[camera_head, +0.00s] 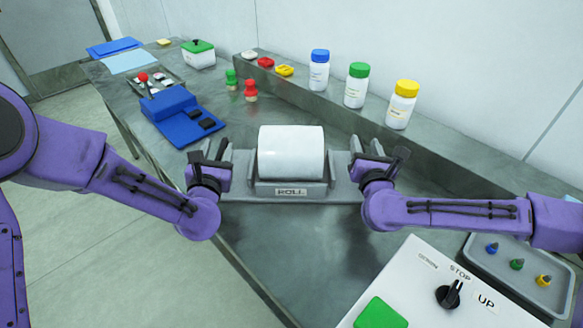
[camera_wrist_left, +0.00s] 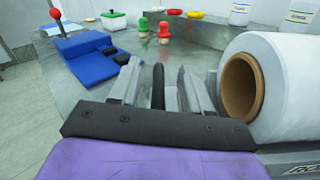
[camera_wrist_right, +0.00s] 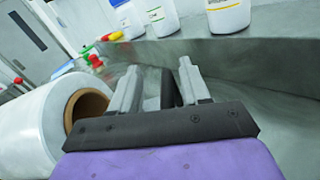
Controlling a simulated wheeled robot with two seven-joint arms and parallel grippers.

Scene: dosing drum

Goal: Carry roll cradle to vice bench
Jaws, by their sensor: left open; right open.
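The roll cradle (camera_head: 264,190) is a grey tray with a "ROLL" label on its front, standing on the metal bench. A white roll (camera_head: 291,152) with a brown core lies across it; the roll also shows in the left wrist view (camera_wrist_left: 283,75) and the right wrist view (camera_wrist_right: 32,130). My left gripper (camera_head: 217,152) is open at the cradle's left end, around or just beside its dark handle bar (camera_wrist_left: 158,88). My right gripper (camera_head: 367,147) is open at the right end, likewise by a dark bar (camera_wrist_right: 168,88). Whether the fingers touch the bars cannot be told.
A blue stand (camera_head: 182,115) and red and green pegs (camera_head: 250,90) are behind left. White bottles with blue, green and yellow lids (camera_head: 356,85) stand on a raised ledge at the back. A white control box (camera_head: 430,285) and grey tray (camera_head: 515,290) are front right. Bare bench lies before the cradle.

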